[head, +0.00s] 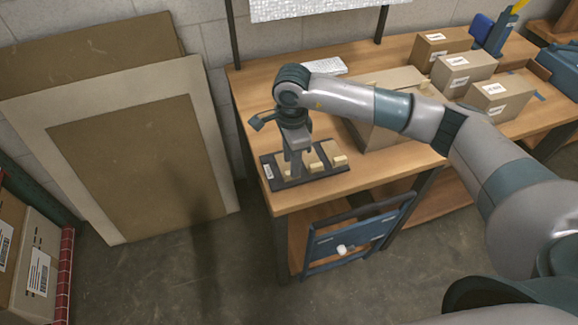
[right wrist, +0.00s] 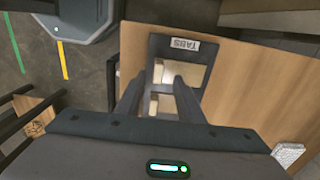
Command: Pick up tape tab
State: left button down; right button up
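A dark tray (head: 327,172) with several cream tape tabs lies at the table's front left corner; tabs show on its middle (head: 317,167) and right (head: 340,160). My right gripper (head: 294,171) points down over the tray's left part. The right wrist view shows the tray's rim (right wrist: 209,55) with a "TABS" label (right wrist: 185,44). There my right gripper (right wrist: 157,88) has its fingers apart, with a cream tab (right wrist: 153,104) seen between them and another (right wrist: 158,70) beyond. I cannot tell whether the fingers touch a tab. My left gripper is not in view.
An open cardboard box (head: 392,82) stands behind my right forearm. Several closed boxes (head: 466,70) stand farther right on the wooden table (head: 295,197). A silvery packet (head: 326,66) lies at the back. Large boards (head: 125,150) lean on the wall at left.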

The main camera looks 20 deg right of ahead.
aim_at(287, 164)
jog(key=shift+s+f+p, duration=0.15)
jog(key=shift+f+p, duration=0.45)
jog(key=shift+f, duration=1.05)
grip_shut()
